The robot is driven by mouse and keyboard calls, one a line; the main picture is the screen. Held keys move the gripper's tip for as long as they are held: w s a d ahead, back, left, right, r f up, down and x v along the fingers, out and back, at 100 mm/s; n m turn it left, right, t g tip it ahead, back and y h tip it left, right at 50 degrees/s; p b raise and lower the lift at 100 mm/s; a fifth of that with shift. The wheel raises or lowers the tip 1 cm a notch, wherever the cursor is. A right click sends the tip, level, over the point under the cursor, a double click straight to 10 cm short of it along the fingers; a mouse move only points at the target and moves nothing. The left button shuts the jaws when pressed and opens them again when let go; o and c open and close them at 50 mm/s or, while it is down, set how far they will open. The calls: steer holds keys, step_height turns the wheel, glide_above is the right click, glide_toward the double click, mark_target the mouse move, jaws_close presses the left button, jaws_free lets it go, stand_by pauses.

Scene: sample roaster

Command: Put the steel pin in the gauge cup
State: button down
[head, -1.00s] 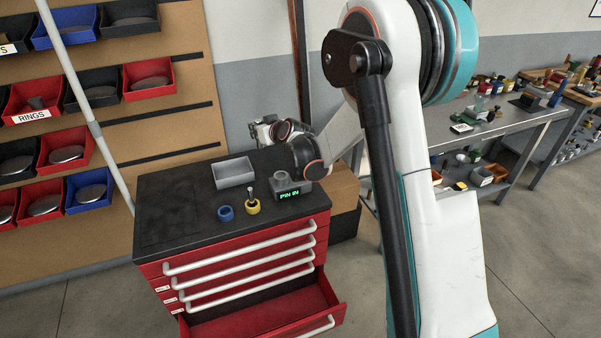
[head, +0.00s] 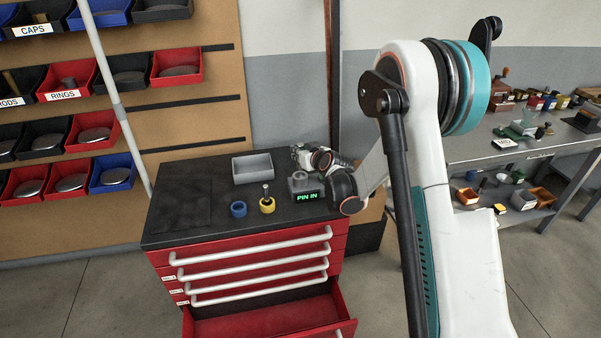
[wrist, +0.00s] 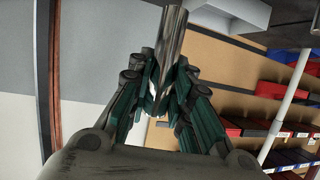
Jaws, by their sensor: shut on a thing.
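My gripper (wrist: 167,68) is shut on a shiny steel cylinder, the steel pin (wrist: 172,32), which sticks out beyond the fingertips in the wrist view. In the head view my wrist reaches in from the right behind the cabinet top's right side, and the pin cannot be made out there. The grey gauge cup (head: 300,181) stands at the right of the cabinet top, with a green lit display (head: 307,197) reading "PIN IN". Whether anything is inside the cup is too small to tell.
Left of the cup on the black cabinet top (head: 180,215) are a yellow round holder (head: 267,206) with a small upright piece, a blue ring (head: 238,209) and a grey tray (head: 253,168). A lower red drawer (head: 270,325) stands open.

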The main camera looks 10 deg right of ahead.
steer(key=shift+f+b, duration=1)
steer(key=shift+f, duration=2.05)
steer(key=shift+f, duration=0.1)
steer(key=c, duration=1.5)
jaws_free()
steer(key=shift+o, duration=0.2)
